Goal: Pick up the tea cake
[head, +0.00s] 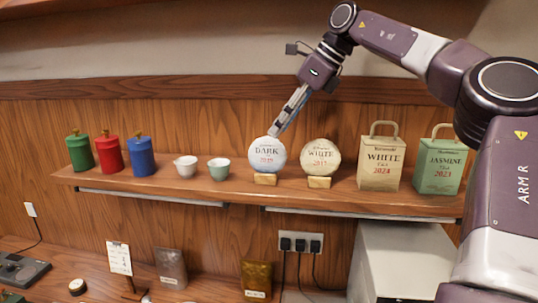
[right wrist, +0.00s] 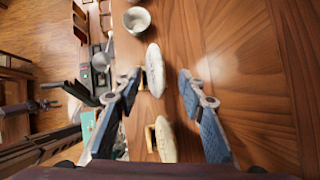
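Two round wrapped tea cakes stand upright on small wooden stands on the shelf (head: 225,185). The one labelled DARK (head: 267,153) is left of the one labelled WHITE (head: 320,154). My right gripper (head: 274,130) comes down from the upper right to the top of the DARK cake. In the right wrist view its fingers are spread, with the DARK cake (right wrist: 155,70) edge-on between the tips, gap clear on the right. The WHITE cake (right wrist: 165,139) is nearer the wrist. I cannot tell whether the left finger touches anything.
Two small cups (head: 218,169) and several coloured canisters (head: 111,153) stand left on the shelf. Two paper bags, WHITE (head: 381,163) and JASMINE (head: 438,166), stand right. The wooden wall (right wrist: 260,70) is close behind. A lower counter (head: 60,260) holds tins and a sign.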

